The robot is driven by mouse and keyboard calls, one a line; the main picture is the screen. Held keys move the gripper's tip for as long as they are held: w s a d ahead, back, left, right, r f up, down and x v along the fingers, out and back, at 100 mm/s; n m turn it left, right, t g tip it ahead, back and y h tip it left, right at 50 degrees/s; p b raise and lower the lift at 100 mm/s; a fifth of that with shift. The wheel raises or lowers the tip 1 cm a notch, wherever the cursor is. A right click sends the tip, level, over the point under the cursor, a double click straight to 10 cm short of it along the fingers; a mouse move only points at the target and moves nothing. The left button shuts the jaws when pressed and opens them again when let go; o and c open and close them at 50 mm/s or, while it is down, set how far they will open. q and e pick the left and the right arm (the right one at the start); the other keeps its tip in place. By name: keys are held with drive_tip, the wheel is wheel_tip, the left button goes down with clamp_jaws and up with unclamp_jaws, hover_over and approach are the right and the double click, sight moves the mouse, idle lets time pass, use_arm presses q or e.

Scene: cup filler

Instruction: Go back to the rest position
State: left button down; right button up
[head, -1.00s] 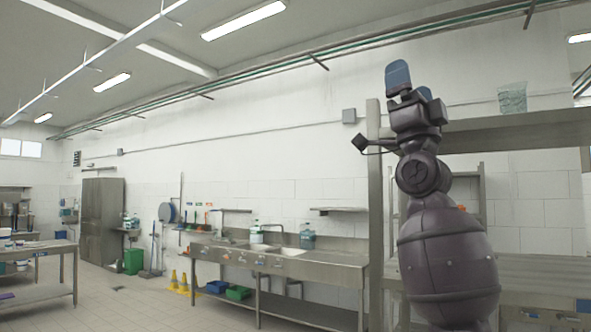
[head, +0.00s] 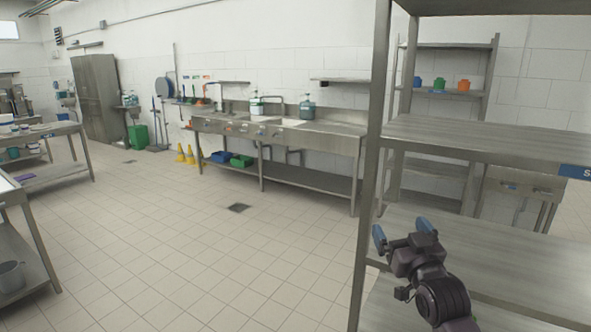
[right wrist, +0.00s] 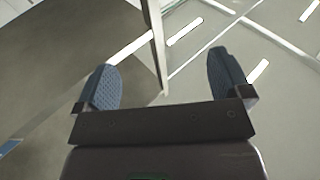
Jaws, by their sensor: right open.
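My right gripper (head: 400,233) is open and empty in the lower right of the head view. It is in front of the metal shelf rack, close to the rack's front post (head: 370,150). In the right wrist view its two blue-padded fingers (right wrist: 162,85) are spread apart with nothing between them. Behind them the wrist view shows a grey shelf surface at the left and a post. My left gripper is not in view.
The metal rack's middle shelf (head: 480,140) and lower shelf (head: 510,262) fill the right side. A steel sink counter (head: 280,135) stands along the back wall. Metal tables (head: 45,135) stand at the left. The tiled floor (head: 190,240) between them is clear.

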drive_tip(key=s+d+f+g+h, duration=0.1)
drive_tip(key=s+d+f+g, duration=0.1)
drive_tip(key=s+f, duration=0.8)
drive_tip(key=s+d+f+m+g+h, duration=0.1)
drive_tip(key=s+f+g, duration=0.2)
drive_tip(key=s+f, duration=0.8)
drive_tip(key=s+d+f+g+h, duration=0.1)
drive_tip(key=s+d+f+g, duration=0.1)
drive_tip(key=s+f, duration=0.8)
wheel_tip(320, 180, down, 4)
drive_tip(key=shift+s+d+r+m+g, duration=0.2)
drive_tip(key=shift+d+m+g, duration=0.15)
drive_tip(key=shift+g, duration=0.45)
